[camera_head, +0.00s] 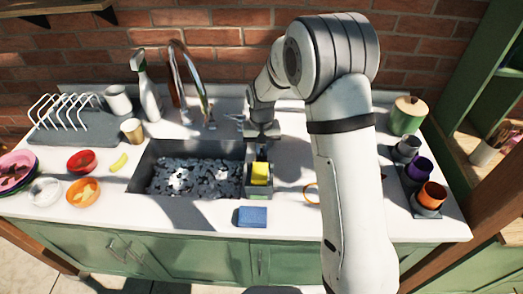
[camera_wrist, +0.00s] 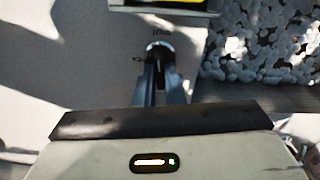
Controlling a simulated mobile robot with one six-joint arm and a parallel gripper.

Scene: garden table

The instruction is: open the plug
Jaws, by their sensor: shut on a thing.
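The plug control is a round knob (camera_wrist: 159,45) with a pale metal rim and dark centre, set on the white counter beside the sink. Small dark markings are printed on the counter around it. My gripper (camera_wrist: 160,66) is shut on the knob, one finger on each side. In the head view my gripper (camera_head: 262,147) points down at the counter behind the sponge holder, and the knob is mostly hidden there. The sink (camera_head: 142,178) is full of pale, foamy or lumpy contents that cover its bottom; the drain is hidden.
A yellow sponge (camera_head: 260,173) stands in a holder (camera_head: 260,190) just in front of my gripper. A blue sponge (camera_head: 252,216) lies nearer the counter's front edge. The tap (camera_head: 205,100) rises behind the sink. Several cups (camera_head: 419,169) stand at the right.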

